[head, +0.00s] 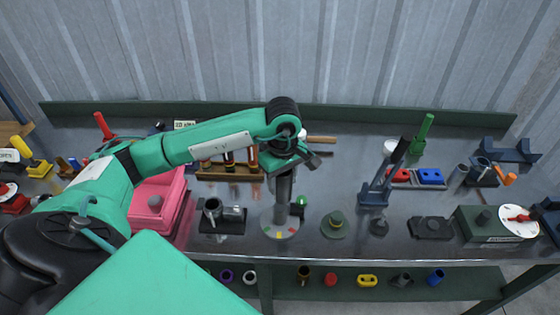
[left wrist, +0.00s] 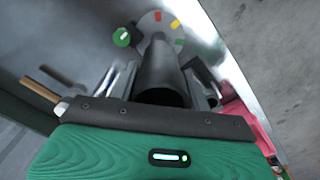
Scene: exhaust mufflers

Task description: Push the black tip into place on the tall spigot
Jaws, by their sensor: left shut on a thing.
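My left gripper (head: 284,176) points down over the round grey base (head: 280,229) with coloured marks, near the middle of the bench. It is shut on the black tip (left wrist: 163,70), a dark tube that shows between its fingers in the left wrist view. The tip's near end looks open. The tall spigot (head: 283,200) rises upright from the base, under the gripper. The tip and spigot look in line, but the fingers hide where they meet, so I cannot tell how far the tip sits on it. My right gripper is not in view.
A green knob (head: 302,201) stands close beside the spigot. A black fixture (head: 222,216) is to the left, a green stepped disc (head: 334,224) to the right. A pink bin (head: 160,199) lies under my left arm. The bench's front edge is close.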

